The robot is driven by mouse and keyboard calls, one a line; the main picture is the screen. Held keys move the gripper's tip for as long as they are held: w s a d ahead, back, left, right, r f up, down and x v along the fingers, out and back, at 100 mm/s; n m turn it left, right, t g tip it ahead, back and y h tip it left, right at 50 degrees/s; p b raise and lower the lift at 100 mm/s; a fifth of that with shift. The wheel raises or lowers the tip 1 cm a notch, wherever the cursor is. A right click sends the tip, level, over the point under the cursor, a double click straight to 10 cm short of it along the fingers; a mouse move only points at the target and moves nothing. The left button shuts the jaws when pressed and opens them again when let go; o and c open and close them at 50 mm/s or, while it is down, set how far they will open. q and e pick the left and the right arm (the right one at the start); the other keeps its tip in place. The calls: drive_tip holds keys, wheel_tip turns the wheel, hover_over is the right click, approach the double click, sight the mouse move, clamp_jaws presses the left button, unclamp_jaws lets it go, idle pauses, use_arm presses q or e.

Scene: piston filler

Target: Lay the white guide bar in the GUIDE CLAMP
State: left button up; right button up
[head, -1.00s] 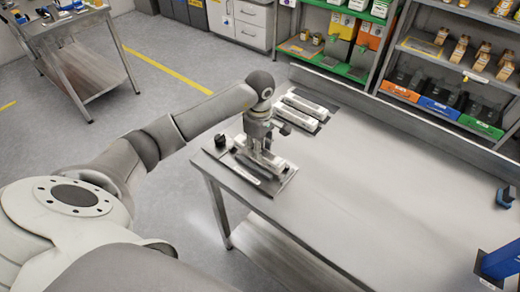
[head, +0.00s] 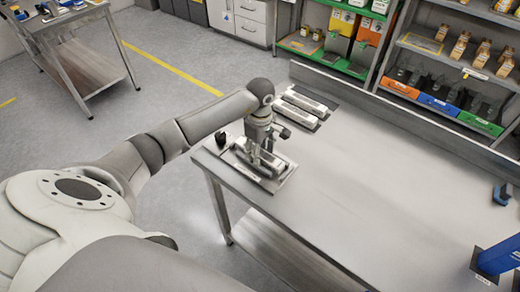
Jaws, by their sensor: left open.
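My left gripper (head: 259,156) is open and points down over the clamp fixture (head: 278,184) near the table's left corner. A pale bar (head: 272,160) lies in the fixture, low between or right beside the fingers. It looks like the white guide bar. The fingers and wrist hide part of it, so I cannot tell how fully it is seated or whether the fingers touch it. A small black knob (head: 221,139) stands at the fixture's left end. My right gripper is not in view.
Two more pale bars (head: 305,101) lie on a dark mat behind the gripper. A blue box (head: 500,256) and a small dark blue object (head: 502,194) stand at the right. The middle of the metal table (head: 370,180) is clear. Stocked shelves stand behind it.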

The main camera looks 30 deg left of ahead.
use_arm(q)
drive_tip(key=shift+r, duration=0.2)
wheel_tip(320, 180, up, 12)
drive_tip(key=b, duration=0.3)
drive_tip(key=shift+b, duration=0.3)
drive_tip(key=shift+f, duration=0.1)
idle(0.8)
